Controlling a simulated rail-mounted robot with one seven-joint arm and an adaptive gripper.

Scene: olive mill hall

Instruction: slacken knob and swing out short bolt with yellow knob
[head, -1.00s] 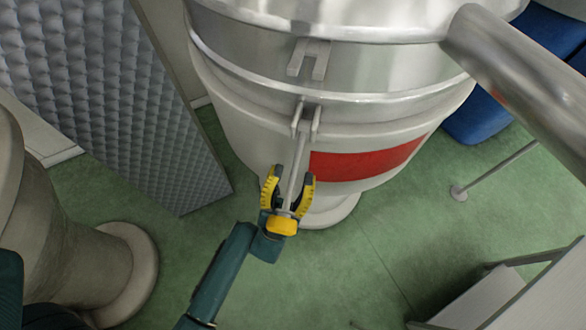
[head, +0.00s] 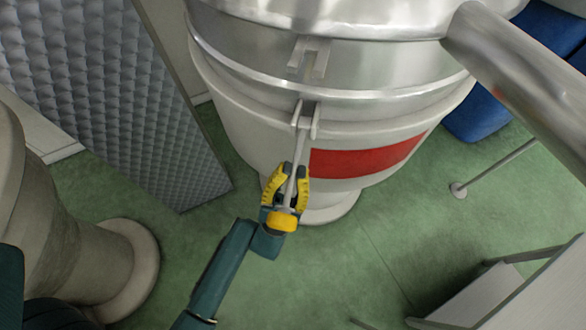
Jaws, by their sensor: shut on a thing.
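The short bolt (head: 303,147) hangs swung out and down from its bracket (head: 307,118) on the side of the steel vessel. Its yellow knob (head: 283,221) is at the lower, near end, over the wrist of my gripper. The forked lug (head: 309,58) on the lid rim above is empty. My gripper (head: 291,170) has yellow fingers on either side of the bolt shank, shut on it just above the knob. The exact contact between the fingers and the shank is too small to see.
The vessel (head: 250,131) has a red band (head: 365,160). A thick steel pipe (head: 520,75) crosses the upper right. A dimpled panel (head: 120,95) stands at left, beside a grey column foot (head: 128,262). Green floor (head: 340,275) is open below the vessel.

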